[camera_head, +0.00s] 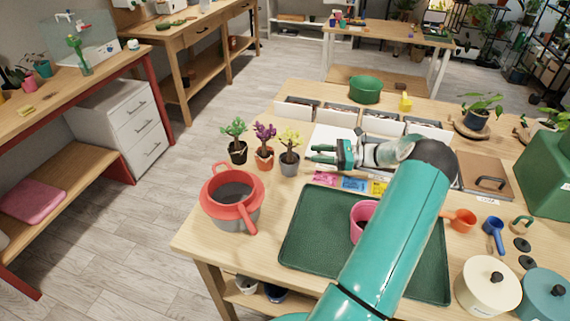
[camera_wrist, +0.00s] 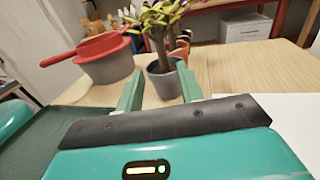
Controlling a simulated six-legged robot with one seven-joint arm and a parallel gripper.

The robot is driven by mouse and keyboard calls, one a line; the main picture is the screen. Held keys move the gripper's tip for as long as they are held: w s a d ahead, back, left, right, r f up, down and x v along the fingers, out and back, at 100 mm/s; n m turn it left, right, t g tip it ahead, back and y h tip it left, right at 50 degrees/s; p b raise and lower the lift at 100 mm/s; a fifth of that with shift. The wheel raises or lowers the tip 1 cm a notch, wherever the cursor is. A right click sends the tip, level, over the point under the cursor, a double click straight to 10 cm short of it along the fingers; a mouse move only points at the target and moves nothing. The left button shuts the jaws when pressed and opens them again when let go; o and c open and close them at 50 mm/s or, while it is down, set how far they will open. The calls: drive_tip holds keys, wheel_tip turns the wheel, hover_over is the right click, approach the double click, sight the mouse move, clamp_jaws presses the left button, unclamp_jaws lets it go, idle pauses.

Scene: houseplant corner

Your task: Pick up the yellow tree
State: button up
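The yellow tree (camera_head: 289,141) has yellow-green leaves and stands upright in a grey pot (camera_head: 289,164) on the table. It is the rightmost of three small potted trees. My gripper (camera_head: 312,155) is just to its right, pointing left at it, with the fingers apart. In the wrist view, the yellow tree (camera_wrist: 162,25) and its grey pot (camera_wrist: 163,80) are ahead, between and beyond the open fingertips (camera_wrist: 158,84). Nothing is held. The purple tree (camera_head: 265,136) and green tree (camera_head: 235,132) stand to its left; in the wrist view they are mostly hidden behind it.
A red and grey pot (camera_head: 232,203) with a handle stands in front of the trees. A green tray (camera_head: 307,243) holds a pink pot (camera_head: 360,211). Coloured packets (camera_head: 353,184) lie near my gripper. Bare table (camera_head: 268,188) lies in front of the grey pot.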

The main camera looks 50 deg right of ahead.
sight(290, 160)
drive_tip(key=x, duration=0.9)
drive_tip(key=shift+w+a, duration=0.15)
drive_tip(key=shift+w, duration=0.2)
drive_tip(key=shift+c, duration=0.2)
drive_tip(key=c, duration=0.8)
